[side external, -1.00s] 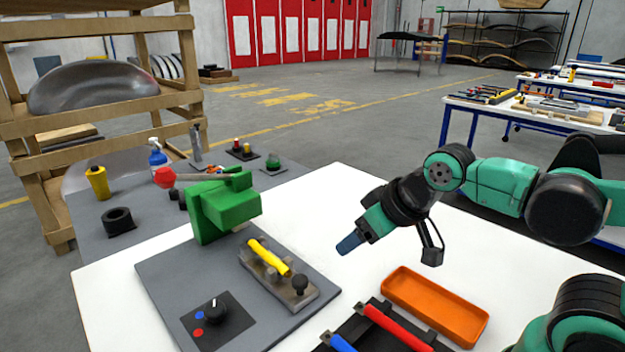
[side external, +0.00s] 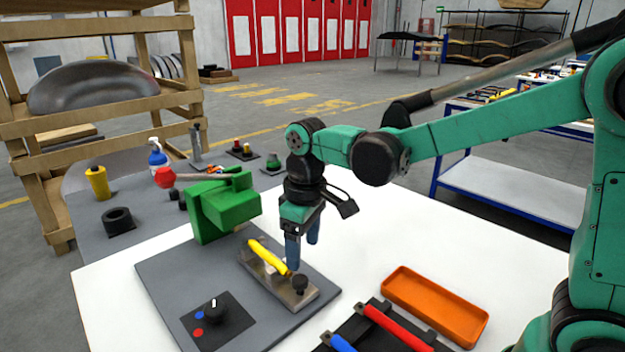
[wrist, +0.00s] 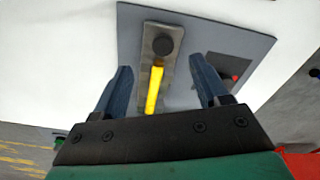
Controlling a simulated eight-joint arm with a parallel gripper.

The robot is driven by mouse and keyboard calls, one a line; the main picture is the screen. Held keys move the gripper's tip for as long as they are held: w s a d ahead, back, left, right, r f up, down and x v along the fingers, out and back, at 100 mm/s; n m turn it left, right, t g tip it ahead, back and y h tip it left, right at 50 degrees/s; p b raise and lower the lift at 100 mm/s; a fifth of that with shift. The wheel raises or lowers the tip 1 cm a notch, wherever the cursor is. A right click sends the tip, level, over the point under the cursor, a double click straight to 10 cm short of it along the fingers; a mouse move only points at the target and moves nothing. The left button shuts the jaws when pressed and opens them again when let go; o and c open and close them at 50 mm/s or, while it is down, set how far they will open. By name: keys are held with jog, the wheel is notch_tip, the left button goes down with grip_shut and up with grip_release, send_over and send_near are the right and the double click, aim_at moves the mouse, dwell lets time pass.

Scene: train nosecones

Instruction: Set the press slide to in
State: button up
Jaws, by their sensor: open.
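A metal slide rail (side external: 262,274) lies on the grey plate (side external: 170,280) and carries a yellow bar (side external: 267,257) and a black knob (side external: 300,285) at its near end. I take this to be the press slide; no in or out marking is readable. My gripper (side external: 303,253) points down above the knob end of the rail, open and empty. In the wrist view my gripper (wrist: 161,66) has its two blue fingers apart on either side of the rail. The black knob (wrist: 163,46) and yellow bar (wrist: 154,88) lie between them in that picture.
A green vise-like block (side external: 225,208) with a red-ended lever stands behind the rail. An orange tray (side external: 435,305) and a black rack with red and blue handles are to the right.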

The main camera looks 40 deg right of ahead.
aim_at(300, 278)
jog(key=shift+w+a+f+g, duration=0.25)
jog(key=shift+f+g, duration=0.05)
jog(key=shift+f, duration=2.9)
grip_shut()
